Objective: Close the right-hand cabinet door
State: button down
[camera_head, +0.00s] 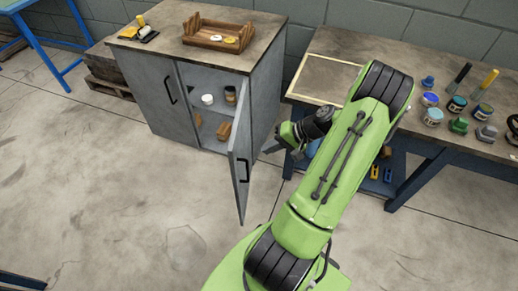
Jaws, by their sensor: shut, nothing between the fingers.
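The grey cabinet (157,95) stands at the back with a brown top. Its left door is shut and has a black handle (169,90). Its right-hand door (239,187) is open wide and juts out toward me, seen nearly edge-on. A black handle (243,169) is on its outer face. My green arm reaches up and folds back down to the left. My gripper (271,148) is small and dark in the picture, to the right of the door on its outer side. It is shut and empty, and seems apart from the door.
Jars and a brown block (224,131) sit on the cabinet's shelves. A wooden tray (217,36) is on top. A workbench (325,42) with several jars and tools stands close on the right, behind my arm. The floor before the cabinet is clear.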

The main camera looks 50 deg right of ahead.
aim_at(234, 158)
jog(key=b+x, duration=0.1)
jog(key=x, duration=0.2)
jog(key=r+x, duration=0.1)
jog(key=x, duration=0.2)
jog(key=w+a+b+x, duration=0.1)
jog(key=x, duration=0.2)
jog(key=shift+w+r+b, duration=0.2)
jog(key=shift+r+b, duration=0.05)
jog(key=shift+b, duration=0.05)
jog(key=shift+w+a+r, duration=0.1)
jog(key=shift+w+a, duration=0.15)
